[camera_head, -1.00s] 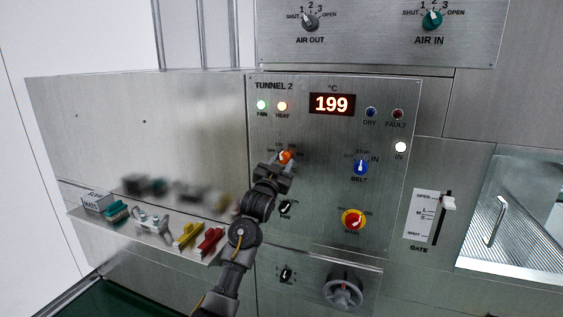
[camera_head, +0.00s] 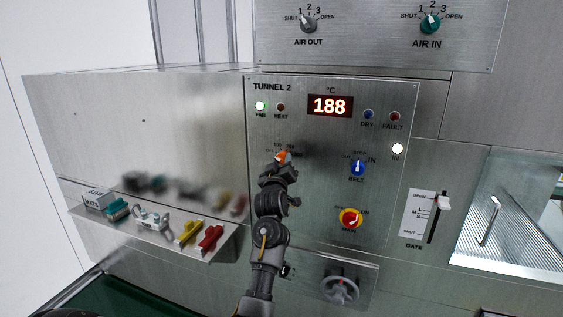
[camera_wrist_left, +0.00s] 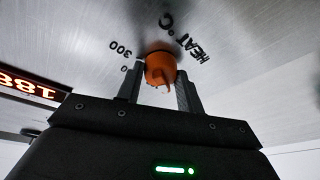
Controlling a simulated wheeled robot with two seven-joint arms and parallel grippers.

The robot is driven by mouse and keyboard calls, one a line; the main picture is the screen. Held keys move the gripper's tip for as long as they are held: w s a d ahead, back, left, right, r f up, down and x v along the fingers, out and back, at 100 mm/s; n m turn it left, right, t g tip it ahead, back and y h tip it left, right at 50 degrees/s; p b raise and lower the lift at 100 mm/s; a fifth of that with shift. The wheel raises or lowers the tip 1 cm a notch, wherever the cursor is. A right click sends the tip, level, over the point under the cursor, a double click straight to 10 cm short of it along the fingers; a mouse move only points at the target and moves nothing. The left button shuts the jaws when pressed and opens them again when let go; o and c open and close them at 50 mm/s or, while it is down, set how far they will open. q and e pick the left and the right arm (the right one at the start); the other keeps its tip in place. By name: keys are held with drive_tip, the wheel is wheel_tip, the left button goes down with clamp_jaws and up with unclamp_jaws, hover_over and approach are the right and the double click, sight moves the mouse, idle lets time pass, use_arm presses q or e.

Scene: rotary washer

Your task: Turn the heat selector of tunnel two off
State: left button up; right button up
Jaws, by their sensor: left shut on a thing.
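The heat selector, an orange knob (camera_head: 283,157), is on the steel Tunnel 2 panel (camera_head: 320,250). My left gripper (camera_head: 281,163) reaches up to it from below and is shut on it. In the left wrist view the orange knob (camera_wrist_left: 160,68) sits between the two dark fingers (camera_wrist_left: 159,86), near the printed words HEAT °C and 300. The arm hides part of the lettering around the knob, so its exact pointer position is unclear. The heat lamp (camera_head: 280,107) is dark and the fan lamp (camera_head: 260,106) glows green. The display (camera_head: 330,106) reads 188.
The blue belt knob (camera_head: 358,167) and red-yellow main switch (camera_head: 350,218) are right of my arm. A handwheel (camera_head: 341,286) is below. A shelf (camera_head: 222,251) with several coloured parts is at left. The gate lever (camera_head: 444,203) is at right.

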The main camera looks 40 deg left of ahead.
use_arm(q)
drive_tip(key=shift+n, duration=0.5)
drive_tip(key=o, duration=1)
drive_tip(key=b+v, duration=0.3)
drive_tip(key=v, duration=0.7)
drive_tip(key=shift+s+d, duration=0.3)
